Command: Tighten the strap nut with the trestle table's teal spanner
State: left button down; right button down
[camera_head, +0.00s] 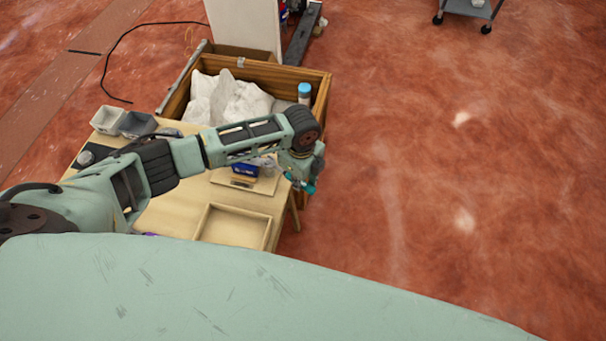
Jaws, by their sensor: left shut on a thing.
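My left arm reaches across the wooden trestle table (182,212). My left gripper (303,177) is at the table's right edge, pointing down, and shut on a small teal thing, which looks like the teal spanner (309,188). Only a short piece of it shows beside the fingers; the rest is hidden by the gripper. I cannot make out the strap nut. My right gripper is not in view.
A wooden crate (322,88) with white bags (228,98) and a blue-capped bottle (304,93) stands behind the table. The table holds a shallow tray (234,209), a blue box (244,171) and grey bins (108,120).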

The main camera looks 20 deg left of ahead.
pick_arm(q)
jog(key=shift+s, duration=0.1)
dwell(0.3)
jog(key=shift+s+a+m+p, duration=0.25)
jog(key=shift+s+m+p, duration=0.15)
jog(key=shift+s+m, duration=0.2)
jog(key=shift+s+a+m+p, duration=0.25)
jog(key=shift+s+m+p, duration=0.2)
jog(key=shift+m, duration=0.15)
jog(key=shift+s+a+m+p, duration=0.5)
jog(key=shift+s+a+m, duration=0.2)
jog(key=shift+s+m, duration=0.3)
jog(key=shift+w+d, duration=0.1)
jog(key=shift+w, duration=0.05)
jog(key=shift+w+d+n, duration=0.25)
jog(key=shift+w+n, duration=0.15)
jog(key=shift+r, duration=0.15)
